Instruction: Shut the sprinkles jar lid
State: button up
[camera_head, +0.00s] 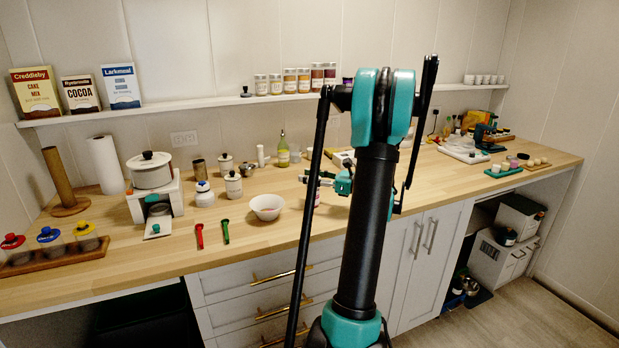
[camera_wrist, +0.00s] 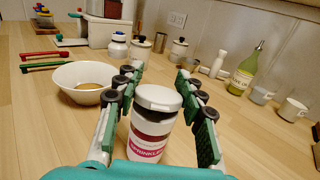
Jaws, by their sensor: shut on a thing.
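The sprinkles jar (camera_wrist: 149,143) stands upright on the wooden counter in the wrist view, with a pink label and dark red contents. Its grey-white lid (camera_wrist: 158,97) lies over the jar's mouth; I cannot tell whether it is fully seated. My gripper (camera_wrist: 157,80) has its green-padded fingers on both sides of the jar and is shut on it, though the contact is hard to see. In the head view my gripper (camera_head: 344,181) is low over the counter, and the jar (camera_head: 317,196) is mostly hidden by my arm.
A white bowl (camera_wrist: 82,82) stands left of the jar. Red tongs (camera_wrist: 40,55) and green tongs (camera_wrist: 46,66) lie further left. An oil bottle (camera_wrist: 243,75), cups and small canisters stand behind. Bare counter (camera_head: 190,262) lies along the front.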

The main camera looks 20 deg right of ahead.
jog(key=shift+f+t+y, duration=0.1)
jog(key=shift+t+y, duration=0.4)
jog(key=shift+c, duration=0.2)
jog(key=o, duration=1.3)
jog(key=shift+c, duration=0.2)
jog(key=shift+s+d, duration=0.1)
jog(key=shift+d, duration=0.05)
jog(key=v, duration=1.1)
jog(key=shift+s+d+f, duration=0.1)
jog(key=shift+s+d, duration=0.2)
